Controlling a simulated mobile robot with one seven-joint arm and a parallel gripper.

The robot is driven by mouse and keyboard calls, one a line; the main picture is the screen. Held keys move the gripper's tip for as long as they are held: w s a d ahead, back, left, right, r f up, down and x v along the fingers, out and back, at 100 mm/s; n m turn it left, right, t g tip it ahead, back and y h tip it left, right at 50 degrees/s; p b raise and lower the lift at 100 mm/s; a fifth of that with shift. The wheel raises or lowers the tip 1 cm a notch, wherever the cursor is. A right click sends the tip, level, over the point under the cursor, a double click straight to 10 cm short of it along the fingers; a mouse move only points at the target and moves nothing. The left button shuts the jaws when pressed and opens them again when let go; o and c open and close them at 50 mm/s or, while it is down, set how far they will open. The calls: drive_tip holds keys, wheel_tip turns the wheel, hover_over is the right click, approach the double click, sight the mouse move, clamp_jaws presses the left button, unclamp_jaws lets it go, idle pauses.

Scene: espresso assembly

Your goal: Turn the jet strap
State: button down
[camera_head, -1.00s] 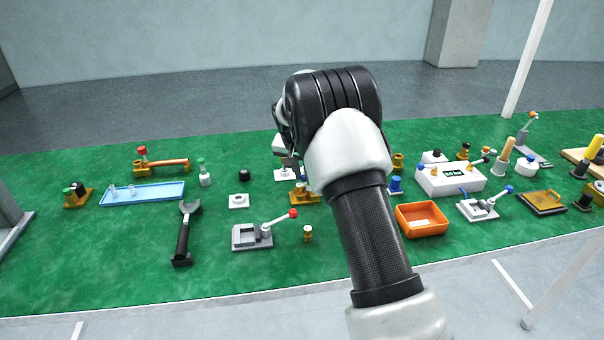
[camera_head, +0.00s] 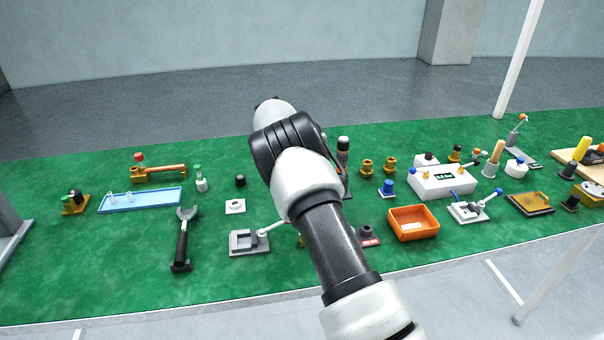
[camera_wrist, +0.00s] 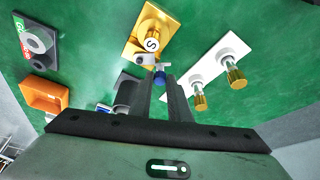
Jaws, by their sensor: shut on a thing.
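In the wrist view the two dark fingers of my gripper (camera_wrist: 161,78) reach up from the bottom middle. They are closed around a small blue knob (camera_wrist: 160,75) on a short grey-white piece, which looks like the jet strap (camera_wrist: 148,60). This piece lies at the near edge of a brass-yellow fixture (camera_wrist: 135,40). The fixture bears a round cap marked S (camera_wrist: 152,44). How far the strap is turned I cannot tell. In the head view my arm hides the gripper, the strap and the fixture.
Beside the fingers in the wrist view stand a white plate (camera_wrist: 222,44) with brass posts and a dark cylinder (camera_wrist: 127,92). An orange tray (camera_head: 393,228) lies right of my arm. A grey lever stand (camera_head: 243,243) and a dark-handled tool (camera_head: 182,245) lie left.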

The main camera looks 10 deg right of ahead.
idle(0.4)
drive_tip(key=c, duration=1.6)
unclamp_jaws()
drive_tip(key=shift+c, duration=0.2)
drive_tip(key=p+v, duration=0.2)
drive_tip(key=v, duration=1.5)
drive_tip(key=shift+r, duration=0.2)
